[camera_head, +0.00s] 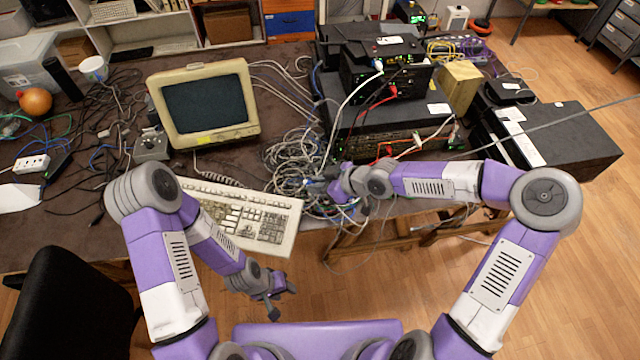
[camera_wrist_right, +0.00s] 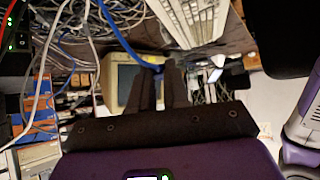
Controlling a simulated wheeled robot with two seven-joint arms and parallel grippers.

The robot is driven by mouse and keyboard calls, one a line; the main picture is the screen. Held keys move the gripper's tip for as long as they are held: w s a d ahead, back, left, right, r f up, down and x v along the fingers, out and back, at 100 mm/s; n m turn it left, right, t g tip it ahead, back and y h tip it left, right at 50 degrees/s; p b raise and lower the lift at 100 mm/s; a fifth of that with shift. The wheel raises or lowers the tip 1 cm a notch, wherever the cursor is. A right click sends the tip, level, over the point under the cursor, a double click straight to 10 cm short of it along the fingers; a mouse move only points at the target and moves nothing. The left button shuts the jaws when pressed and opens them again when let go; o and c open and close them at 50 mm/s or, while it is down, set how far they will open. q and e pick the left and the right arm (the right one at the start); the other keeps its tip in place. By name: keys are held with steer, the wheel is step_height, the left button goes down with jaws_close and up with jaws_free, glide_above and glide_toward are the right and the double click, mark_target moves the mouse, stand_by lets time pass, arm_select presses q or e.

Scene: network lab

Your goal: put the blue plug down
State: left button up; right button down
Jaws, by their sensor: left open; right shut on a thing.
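My right gripper (camera_head: 316,187) is over the cable tangle at the table's front edge, just right of the keyboard. In the right wrist view its two fingers (camera_wrist_right: 160,78) are close together, shut on the blue plug (camera_wrist_right: 157,68). A blue cable (camera_wrist_right: 122,38) runs from the plug up to the left. Most of the plug is hidden between the fingers, and it is too small to make out in the head view. My left gripper (camera_head: 272,305) is open and empty, in front of the table and below the keyboard.
The keyboard (camera_head: 262,217) lies at the front edge, with a beige monitor (camera_head: 205,104) behind it. A tangle of grey cables (camera_head: 295,155) lies between them and the stacked network boxes (camera_head: 392,135) on the right. A black chair (camera_head: 68,305) stands at lower left.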

steer(key=shift+a+r+m+t, duration=0.1)
steer(key=shift+r+m+t, duration=0.2)
steer(key=shift+r+t, duration=0.15)
steer(key=shift+a+r+m+h, duration=0.15)
steer(key=shift+m+h, duration=0.25)
steer(key=shift+w+r+m+t, duration=0.15)
steer(key=shift+r+m+t, duration=0.15)
steer(key=shift+r+t, duration=0.15)
steer(key=shift+a+r+m+h, duration=0.1)
steer(key=shift+r+m+h, duration=0.05)
steer(key=shift+m+h, duration=0.15)
steer(key=shift+w+a+r+m+t+h, duration=0.15)
steer(key=shift+r+m+t+h, duration=0.45)
steer(key=shift+m, duration=0.3)
steer(key=shift+w+r+m+t+h, duration=0.15)
steer(key=shift+r+m+t+h, duration=0.45)
steer(key=shift+m, duration=0.3)
steer(key=shift+w+a+r+m+t+h, duration=0.1)
steer(key=shift+w+r+m+t+h, duration=0.1)
steer(key=shift+r+m+h, duration=0.5)
steer(key=shift+w+a+r+m+t+h, duration=0.1)
steer(key=shift+r+m+t+h, duration=0.1)
steer(key=shift+r+m+h, duration=0.55)
steer(key=shift+w+a+r+m+t+h, duration=0.1)
steer(key=shift+r+m+t+h, duration=0.1)
steer(key=shift+r+m+h, duration=0.5)
steer(key=shift+w+r+m+h, duration=0.1)
steer(key=shift+r+m+h, duration=0.2)
steer(key=shift+m, duration=0.55)
